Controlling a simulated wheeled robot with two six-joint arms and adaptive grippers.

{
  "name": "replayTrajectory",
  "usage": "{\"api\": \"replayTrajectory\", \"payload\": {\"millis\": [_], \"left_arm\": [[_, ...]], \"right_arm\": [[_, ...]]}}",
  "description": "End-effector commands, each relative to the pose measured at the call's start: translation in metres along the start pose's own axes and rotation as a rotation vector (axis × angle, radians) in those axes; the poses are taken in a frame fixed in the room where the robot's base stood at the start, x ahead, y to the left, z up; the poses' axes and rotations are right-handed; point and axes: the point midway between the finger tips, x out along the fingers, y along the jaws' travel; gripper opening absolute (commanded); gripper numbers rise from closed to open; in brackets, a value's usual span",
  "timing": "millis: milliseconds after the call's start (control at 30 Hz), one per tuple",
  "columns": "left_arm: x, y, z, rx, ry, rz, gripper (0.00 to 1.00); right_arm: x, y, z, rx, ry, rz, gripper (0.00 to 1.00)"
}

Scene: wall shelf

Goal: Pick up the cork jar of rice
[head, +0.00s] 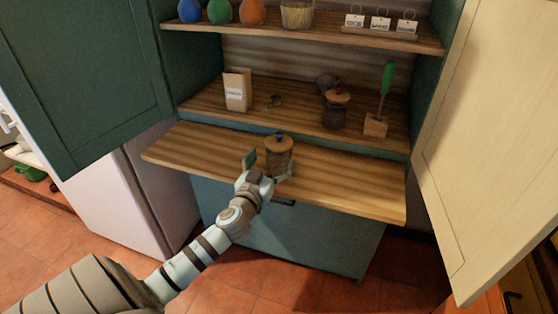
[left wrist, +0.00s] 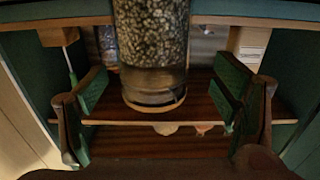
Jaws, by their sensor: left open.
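A clear jar (head: 279,160) with a cork lid and blue knob stands upright on the pull-out board. In the left wrist view, which looks upside down, the jar (left wrist: 152,35) holds pale and dark speckled grains; I cannot tell whether they are rice. My left gripper (head: 268,169) is open at the jar, with one finger on each side. Its green-padded fingers (left wrist: 160,92) show gaps to the jar. Another corked jar (head: 335,115) with a red knob and dark contents stands on the shelf behind. My right gripper is not in view.
The shelf also bears a paper bag (head: 237,90), a small glass item (head: 274,101) and a wooden block (head: 375,126) with a green-handled tool. Cabinet doors stand open at left (head: 75,80) and right (head: 475,150). The board (head: 350,185) is clear right of the jar.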

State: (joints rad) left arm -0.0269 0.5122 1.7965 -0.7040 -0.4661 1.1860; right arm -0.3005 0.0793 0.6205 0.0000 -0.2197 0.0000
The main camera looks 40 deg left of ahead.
Motion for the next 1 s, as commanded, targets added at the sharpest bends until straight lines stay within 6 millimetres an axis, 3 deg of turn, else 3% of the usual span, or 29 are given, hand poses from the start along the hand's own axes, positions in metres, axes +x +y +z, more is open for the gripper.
{"api": "replayTrajectory", "payload": {"millis": [133, 233, 467, 900, 1000], "left_arm": [[0.027, 0.007, -0.013, -0.004, 0.002, -0.001, 0.82], [0.043, 0.007, -0.009, -0.002, 0.0, -0.001, 0.82], [0.048, 0.007, -0.008, 0.0, -0.001, 0.002, 0.82], [0.048, 0.007, -0.008, 0.0, -0.001, 0.001, 0.13], [0.048, 0.007, -0.009, 0.0, 0.001, 0.002, 0.05]], "right_arm": [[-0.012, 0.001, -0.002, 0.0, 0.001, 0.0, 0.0], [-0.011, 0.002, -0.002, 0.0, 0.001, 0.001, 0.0], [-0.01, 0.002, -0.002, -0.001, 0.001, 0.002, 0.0], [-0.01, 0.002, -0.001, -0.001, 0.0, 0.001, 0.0], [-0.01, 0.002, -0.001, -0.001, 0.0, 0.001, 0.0]]}}
